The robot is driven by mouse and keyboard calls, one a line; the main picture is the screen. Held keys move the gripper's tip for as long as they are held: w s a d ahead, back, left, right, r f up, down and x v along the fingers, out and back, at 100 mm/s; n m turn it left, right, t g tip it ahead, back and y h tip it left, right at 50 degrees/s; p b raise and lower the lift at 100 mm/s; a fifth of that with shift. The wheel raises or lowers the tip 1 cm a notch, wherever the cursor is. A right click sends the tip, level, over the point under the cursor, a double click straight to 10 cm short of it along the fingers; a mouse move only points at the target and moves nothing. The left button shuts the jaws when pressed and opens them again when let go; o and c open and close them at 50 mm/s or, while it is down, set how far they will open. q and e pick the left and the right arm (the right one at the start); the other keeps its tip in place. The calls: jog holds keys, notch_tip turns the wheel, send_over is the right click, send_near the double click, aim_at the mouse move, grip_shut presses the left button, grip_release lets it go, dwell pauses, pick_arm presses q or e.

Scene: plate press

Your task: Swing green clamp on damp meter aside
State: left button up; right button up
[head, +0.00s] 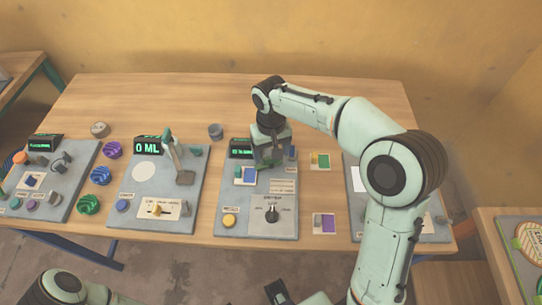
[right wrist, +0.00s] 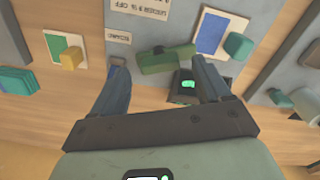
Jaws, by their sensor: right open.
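The damp meter is the grey panel (head: 240,205) with a green-lit display (head: 241,148), third from the left in the head view.
A blue-and-white card (right wrist: 220,32) with a teal block (right wrist: 238,45) lies close to the clamp. Another panel (head: 150,205) reading 0 ML stands to the left. The table's back (head: 180,95) is clear.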

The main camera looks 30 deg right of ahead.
jog(key=shift+f, duration=1.2)
jog(key=c, duration=1.1)
jog(key=shift+o, duration=0.3)
